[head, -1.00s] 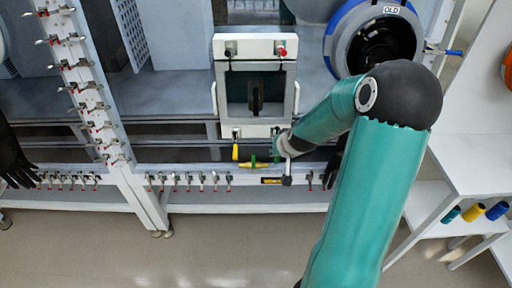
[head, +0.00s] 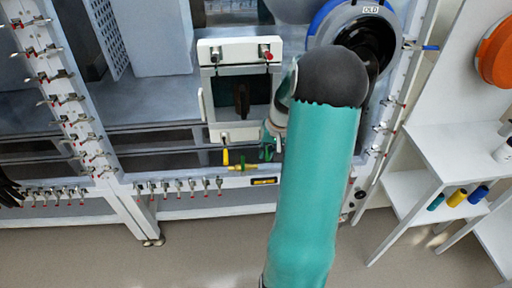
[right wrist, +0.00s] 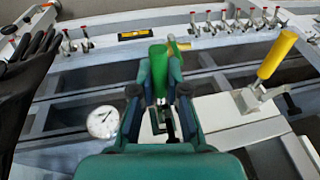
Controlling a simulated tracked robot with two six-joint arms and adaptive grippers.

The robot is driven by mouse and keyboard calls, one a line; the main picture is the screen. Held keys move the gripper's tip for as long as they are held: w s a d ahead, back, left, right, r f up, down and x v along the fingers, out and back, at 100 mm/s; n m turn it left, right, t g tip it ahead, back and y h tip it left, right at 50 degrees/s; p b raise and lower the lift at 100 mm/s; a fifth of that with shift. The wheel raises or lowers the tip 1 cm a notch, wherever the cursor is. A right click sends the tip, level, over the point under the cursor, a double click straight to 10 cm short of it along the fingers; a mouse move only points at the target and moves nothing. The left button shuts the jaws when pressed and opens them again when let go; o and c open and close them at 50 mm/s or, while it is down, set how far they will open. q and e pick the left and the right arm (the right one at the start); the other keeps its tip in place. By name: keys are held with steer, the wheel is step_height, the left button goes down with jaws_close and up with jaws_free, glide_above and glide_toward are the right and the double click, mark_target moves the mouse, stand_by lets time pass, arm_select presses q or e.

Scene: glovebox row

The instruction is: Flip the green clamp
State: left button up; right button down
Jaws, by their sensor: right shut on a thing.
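The green clamp's handle (right wrist: 158,66) stands upright between my right gripper's fingers in the right wrist view. My right gripper (right wrist: 158,88) is shut on it. In the head view the green clamp (head: 267,152) shows small at the lower right of the white framed box, with my right gripper (head: 271,139) at it, partly covered by my arm. The clamp's base is partly hidden by the fingers. A yellow-handled clamp (head: 226,156) is to its left, and its handle also shows in the right wrist view (right wrist: 277,56). My left gripper is not in view.
The white framed box (head: 207,103) is close behind. Several red-tipped clamps (head: 178,187) line the front rail. A round gauge (right wrist: 103,122) and a black glove (right wrist: 28,80) are beside the gripper in the wrist view. A white shelf (head: 440,150) stands at right.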

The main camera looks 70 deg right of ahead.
steer(key=shift+w+d+r, duration=0.1)
steer(key=shift+w, duration=0.1)
steer(key=c, duration=1.5)
jaws_free()
steer(key=o, duration=0.3)
steer(key=shift+w, duration=0.15)
steer(key=shift+o, duration=0.2)
steer(key=d+v, duration=0.1)
steer(key=v, duration=1)
steer(key=shift+s+a+r, duration=0.2)
steer(key=shift+a+r, duration=0.2)
steer(key=shift+a, duration=0.1)
